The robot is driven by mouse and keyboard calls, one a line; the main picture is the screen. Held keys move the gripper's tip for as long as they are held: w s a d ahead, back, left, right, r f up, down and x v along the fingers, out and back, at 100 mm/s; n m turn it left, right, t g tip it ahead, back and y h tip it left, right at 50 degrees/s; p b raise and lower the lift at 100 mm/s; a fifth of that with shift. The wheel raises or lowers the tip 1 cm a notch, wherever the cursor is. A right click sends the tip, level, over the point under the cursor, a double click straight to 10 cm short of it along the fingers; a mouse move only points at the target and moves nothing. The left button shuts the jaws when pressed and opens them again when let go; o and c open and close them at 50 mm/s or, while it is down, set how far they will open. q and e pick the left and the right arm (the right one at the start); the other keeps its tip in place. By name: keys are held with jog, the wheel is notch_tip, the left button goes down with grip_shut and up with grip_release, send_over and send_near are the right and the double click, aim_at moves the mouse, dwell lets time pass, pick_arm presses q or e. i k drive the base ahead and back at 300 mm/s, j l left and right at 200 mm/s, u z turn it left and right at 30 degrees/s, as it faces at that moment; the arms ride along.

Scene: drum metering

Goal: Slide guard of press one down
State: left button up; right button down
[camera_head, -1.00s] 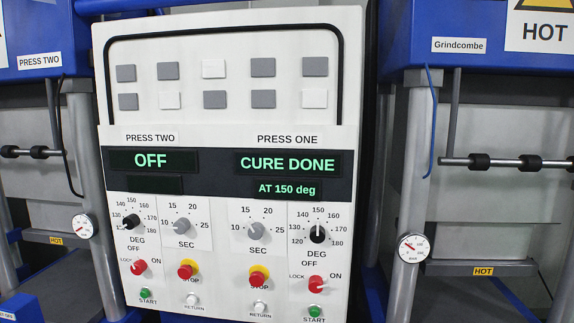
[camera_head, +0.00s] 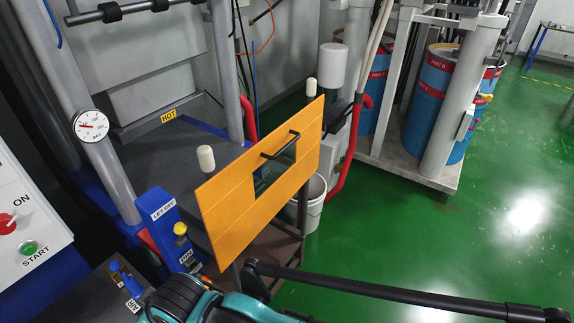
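The orange guard panel (camera_head: 225,207) of press one stands tilted in the middle of the view, beside the dark press bed (camera_head: 165,160). It has a small window (camera_head: 275,172) and a black bar handle (camera_head: 280,146) near its upper edge. Whitish rounded knobs (camera_head: 206,158) show by its left and upper edges. Its lower edge is above a brown frame (camera_head: 275,258). Nothing of mine is seen touching the guard or its handle. A teal and black arm part shows at the bottom edge. Neither gripper is in view.
A blue LET OFF box (camera_head: 165,225) with a yellow knob stands left of the guard. A white bucket (camera_head: 313,205) and red pipe (camera_head: 353,150) stand behind it. A black bar (camera_head: 400,290) crosses the lower right. Green floor (camera_head: 480,230) is clear at right.

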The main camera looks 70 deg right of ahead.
aim_at(232, 217)
jog(key=z, duration=2.3)
jog(key=k+l, duration=0.15)
jog(key=k, duration=0.35)
jog(key=i+j, duration=0.15)
jog(key=i, duration=0.35)
